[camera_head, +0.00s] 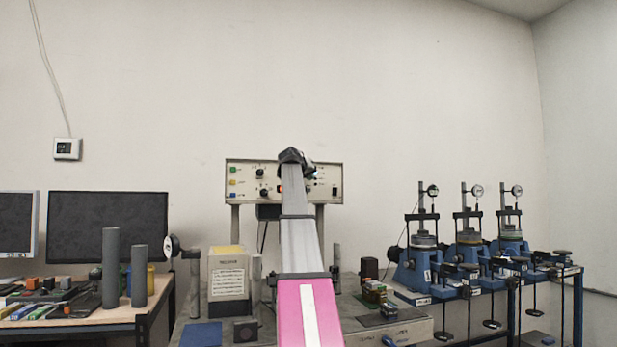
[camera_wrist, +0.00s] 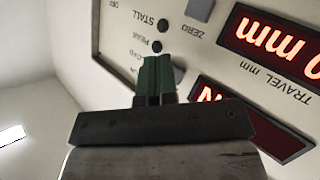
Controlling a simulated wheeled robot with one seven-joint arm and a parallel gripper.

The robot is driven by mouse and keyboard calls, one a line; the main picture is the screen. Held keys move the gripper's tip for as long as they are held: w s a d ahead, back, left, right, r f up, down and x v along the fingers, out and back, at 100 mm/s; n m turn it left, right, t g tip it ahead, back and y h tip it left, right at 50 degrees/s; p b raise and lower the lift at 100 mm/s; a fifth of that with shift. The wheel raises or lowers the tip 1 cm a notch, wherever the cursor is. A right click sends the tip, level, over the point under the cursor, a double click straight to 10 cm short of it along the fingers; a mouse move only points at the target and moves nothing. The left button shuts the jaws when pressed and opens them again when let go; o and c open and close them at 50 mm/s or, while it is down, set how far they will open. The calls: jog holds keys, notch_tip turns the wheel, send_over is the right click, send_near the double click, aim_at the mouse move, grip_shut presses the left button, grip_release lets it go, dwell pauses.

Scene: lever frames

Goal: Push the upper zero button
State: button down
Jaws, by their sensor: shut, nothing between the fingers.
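The pale control panel (camera_head: 240,170) stands against the wall in the head view, with the end of my arm in front of its middle. In the wrist view the panel lettering is upside down. My gripper (camera_wrist: 158,60) is shut, its dark green fingers close to the panel face near two black knobs or buttons. A grey button (camera_wrist: 179,74) shows partly just right of the fingers, near the display reading N; it may be the upper zero button. Another grey square button (camera_wrist: 199,9) sits above the printed ZERO. Whether the fingertips touch the panel I cannot tell.
A red-lit display (camera_wrist: 275,45) marked TRAVEL mm and a second red display (camera_wrist: 260,125) lie right of the gripper. In the head view, blue test devices (camera_head: 415,270) stand at right, and monitors (camera_head: 108,238) and grey cylinders (camera_head: 111,268) at left.

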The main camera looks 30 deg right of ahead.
dwell(0.6)
jog(key=shift+s+a, duration=0.15)
jog(key=shift+s, duration=0.5)
jog(key=s, duration=0.2)
jog(key=s+a, duration=0.1)
jog(key=s, duration=0.2)
jog(key=shift+a, duration=0.1)
dwell(0.9)
